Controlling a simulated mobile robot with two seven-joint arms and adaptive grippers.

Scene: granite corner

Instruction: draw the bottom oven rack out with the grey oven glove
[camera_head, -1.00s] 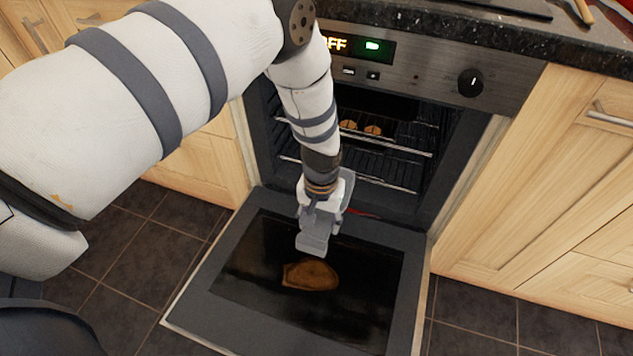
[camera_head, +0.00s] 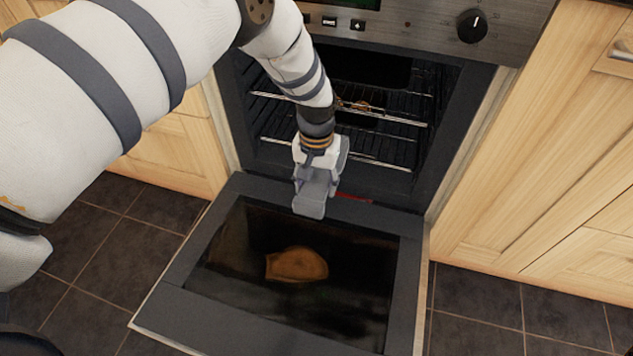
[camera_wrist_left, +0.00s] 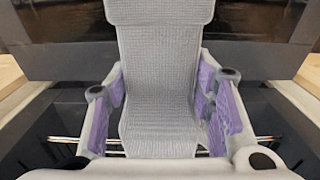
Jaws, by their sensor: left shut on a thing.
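My left gripper (camera_head: 312,182) hangs in front of the open oven, above the inner edge of the lowered door. It is shut on the grey oven glove (camera_head: 309,199). In the left wrist view the ribbed glove (camera_wrist_left: 160,100) lies between the two purple-padded fingers. The bottom oven rack (camera_head: 385,163) is inside the oven, and its front bar runs behind my gripper, partly hidden. Thin bars (camera_wrist_left: 265,139) show beside the glove in the wrist view. I cannot tell whether the glove touches the rack. My right gripper is not in view.
The oven door (camera_head: 390,300) is folded down, with a brown patch (camera_head: 297,265) on its dark glass, perhaps a reflection. An upper rack (camera_head: 400,120) carries small brown items, partly hidden. Wooden cabinets (camera_head: 540,150) flank the oven; tiled floor (camera_head: 110,255) lies left of the door.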

